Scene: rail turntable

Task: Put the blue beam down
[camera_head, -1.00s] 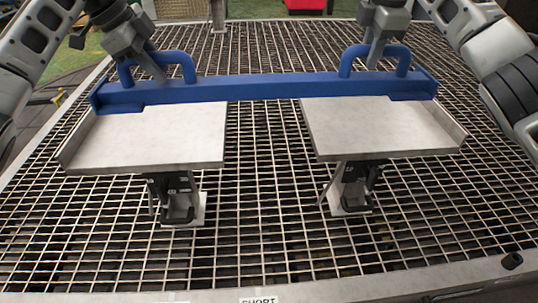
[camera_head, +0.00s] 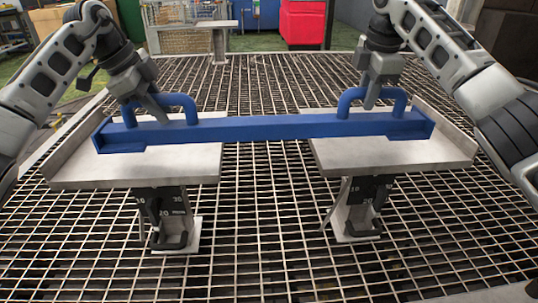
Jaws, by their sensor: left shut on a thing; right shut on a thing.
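The blue beam (camera_head: 270,128) lies level across the picture, with a looped handle near each end. Its left end is over the left grey stand (camera_head: 130,172) and its right end over the right grey stand (camera_head: 395,155). I cannot tell whether it touches the plates or hangs just above them. My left gripper (camera_head: 158,112) is shut on the left handle (camera_head: 188,106). My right gripper (camera_head: 371,100) is shut on the right handle (camera_head: 346,101). The fingertips are partly hidden at the handles.
Both stands rise from an open metal grating (camera_head: 265,235), with low upright lips on their outer edges. A gap of bare grating lies between them. Behind are another grey stand (camera_head: 218,38) and a red cabinet (camera_head: 302,22).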

